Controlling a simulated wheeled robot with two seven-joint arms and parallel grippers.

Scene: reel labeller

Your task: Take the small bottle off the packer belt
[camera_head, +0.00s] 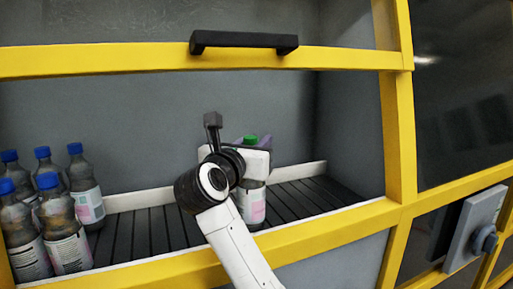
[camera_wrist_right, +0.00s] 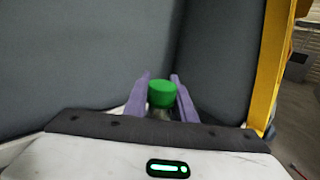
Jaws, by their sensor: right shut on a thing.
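The small bottle with a green cap (camera_head: 251,140) stands on the dark slatted packer belt (camera_head: 150,232). Its pink and white label (camera_head: 252,206) shows below my right gripper (camera_head: 258,146). In the right wrist view the green cap (camera_wrist_right: 162,93) sits between the two purple fingers of my right gripper (camera_wrist_right: 161,100), which are shut on the bottle. The bottle looks upright. My right wrist and arm hide part of it in the head view. My left gripper is not in view.
Several blue-capped bottles (camera_head: 68,235) stand on the belt at the left. A yellow frame (camera_head: 400,130) borders the opening, with a black handle (camera_head: 243,41) on the upper bar. A pale rail runs behind the belt. The belt between the blue-capped bottles and my arm is clear.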

